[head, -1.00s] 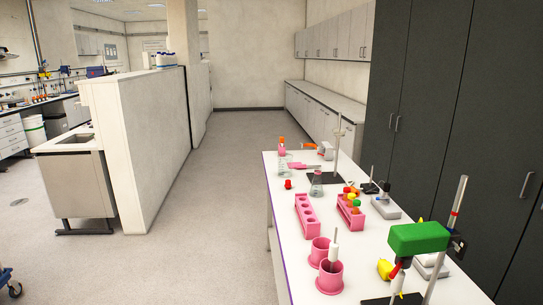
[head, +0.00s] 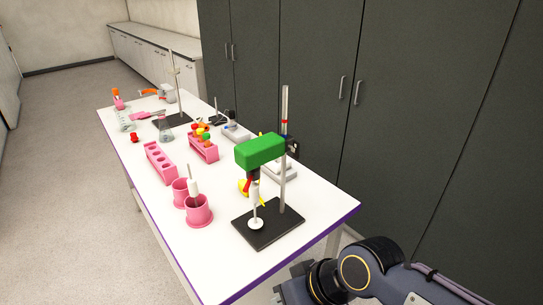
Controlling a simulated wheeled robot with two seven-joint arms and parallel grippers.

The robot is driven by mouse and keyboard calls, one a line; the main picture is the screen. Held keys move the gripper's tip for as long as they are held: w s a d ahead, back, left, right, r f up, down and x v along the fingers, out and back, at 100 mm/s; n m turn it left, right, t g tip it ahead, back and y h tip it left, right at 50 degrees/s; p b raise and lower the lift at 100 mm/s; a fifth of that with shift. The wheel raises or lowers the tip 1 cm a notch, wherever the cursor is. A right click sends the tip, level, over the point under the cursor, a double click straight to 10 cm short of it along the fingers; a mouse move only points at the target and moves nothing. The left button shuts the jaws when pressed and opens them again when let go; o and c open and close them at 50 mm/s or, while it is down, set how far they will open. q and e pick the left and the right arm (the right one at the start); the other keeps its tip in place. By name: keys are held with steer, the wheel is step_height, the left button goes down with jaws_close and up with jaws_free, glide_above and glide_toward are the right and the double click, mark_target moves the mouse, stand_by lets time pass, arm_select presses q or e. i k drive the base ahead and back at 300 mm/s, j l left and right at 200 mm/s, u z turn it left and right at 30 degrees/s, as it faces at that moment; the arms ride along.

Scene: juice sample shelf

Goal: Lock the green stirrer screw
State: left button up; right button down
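The green stirrer (head: 259,150) is a green block clamped on an upright metal rod (head: 283,175) over a black base plate (head: 268,228), near the table's front right corner. A white shaft with a round foot (head: 256,224) hangs below it. Behind the block, a dark clamp piece (head: 292,147) joins it to the rod; I cannot make out a screw there. Part of one of my arms shows at the lower right, beyond the table edge. Neither gripper is in view.
On the white table (head: 137,122) stand two pink cups (head: 199,213), a pink tube rack (head: 160,161), another rack with coloured caps (head: 204,148), flasks and a further stand (head: 174,80). Dark cabinets (head: 410,110) rise behind. Floor lies free at left (head: 60,200).

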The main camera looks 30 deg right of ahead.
mark_target(295, 148)
steer(key=z, duration=1.4)
